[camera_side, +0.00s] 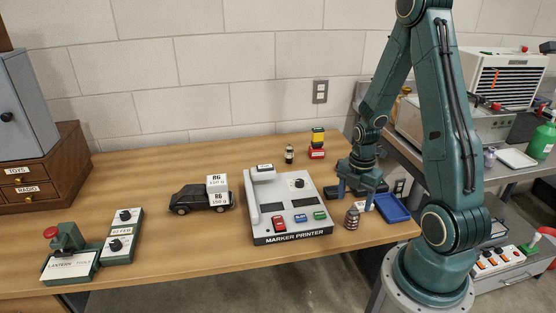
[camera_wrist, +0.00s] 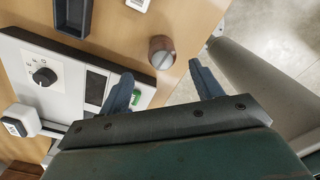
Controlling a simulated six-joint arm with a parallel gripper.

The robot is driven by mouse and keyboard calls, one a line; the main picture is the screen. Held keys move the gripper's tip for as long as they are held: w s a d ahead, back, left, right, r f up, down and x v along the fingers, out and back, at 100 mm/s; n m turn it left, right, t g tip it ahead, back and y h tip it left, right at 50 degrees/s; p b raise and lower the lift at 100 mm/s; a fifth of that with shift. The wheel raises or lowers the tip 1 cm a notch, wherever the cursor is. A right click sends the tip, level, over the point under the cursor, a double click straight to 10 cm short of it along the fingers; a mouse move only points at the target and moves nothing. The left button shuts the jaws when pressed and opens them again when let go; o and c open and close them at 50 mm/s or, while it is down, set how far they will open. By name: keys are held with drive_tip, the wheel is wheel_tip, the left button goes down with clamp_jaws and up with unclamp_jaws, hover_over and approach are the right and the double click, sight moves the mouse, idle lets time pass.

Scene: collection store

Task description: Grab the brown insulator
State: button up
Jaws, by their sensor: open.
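The brown insulator (camera_side: 352,218), a small ribbed piece, stands upright on the wooden table near its front edge, just right of the marker printer. In the wrist view the insulator (camera_wrist: 161,50) shows from above as a round top with brown sides. My gripper (camera_side: 356,194) is above it and apart from it, fingers pointing down. In the wrist view the gripper (camera_wrist: 161,79) is open and empty, and the insulator appears ahead of the gap between the fingertips. Nothing hides the insulator in either view.
The marker printer (camera_side: 290,229) stands close on the left. A blue tray (camera_side: 391,208) lies close on the right. A toy truck (camera_side: 192,199) and a lantern unit (camera_side: 69,264) are further left. A small bottle (camera_side: 289,154) and stacked blocks (camera_side: 317,149) stand behind.

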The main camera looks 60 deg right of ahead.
sight(354, 210)
drive_tip(key=shift+f, duration=1.05)
drive_tip(key=shift+f, duration=0.15)
drive_tip(key=shift+s+f, duration=0.2)
drive_tip(key=shift+f, duration=2.25)
drive_tip(key=shift+c, duration=0.3)
drive_tip(key=c, duration=1.1)
